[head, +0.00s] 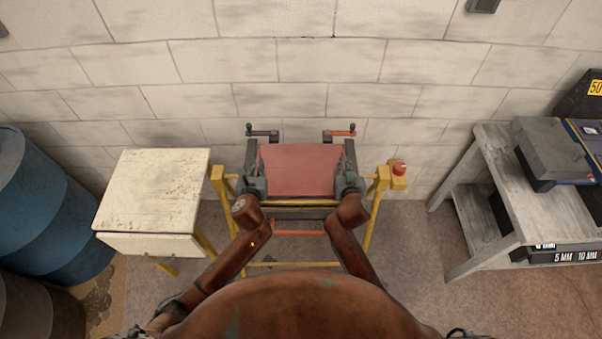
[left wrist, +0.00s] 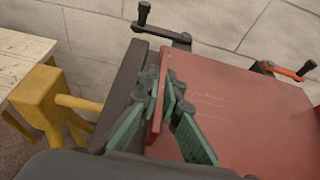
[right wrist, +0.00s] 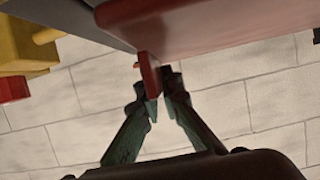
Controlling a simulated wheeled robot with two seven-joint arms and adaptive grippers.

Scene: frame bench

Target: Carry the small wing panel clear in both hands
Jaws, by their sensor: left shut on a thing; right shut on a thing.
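The small wing panel (head: 297,170) is a flat red sheet between two dark side rails of a yellow frame. My left gripper (head: 262,172) is shut on the panel's left edge. In the left wrist view its green-padded fingers (left wrist: 170,98) pinch the red panel (left wrist: 245,110) from both sides of the rim. My right gripper (head: 340,170) is at the panel's right edge. In the right wrist view its fingers (right wrist: 158,88) close on a downturned red lip of the panel (right wrist: 220,22). Whether the panel touches the frame below is hidden.
The yellow frame (head: 371,215) has a red button (head: 399,169) on its right. Crank clamps stand behind the panel, one dark (head: 262,133), one red-handled (head: 340,133).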

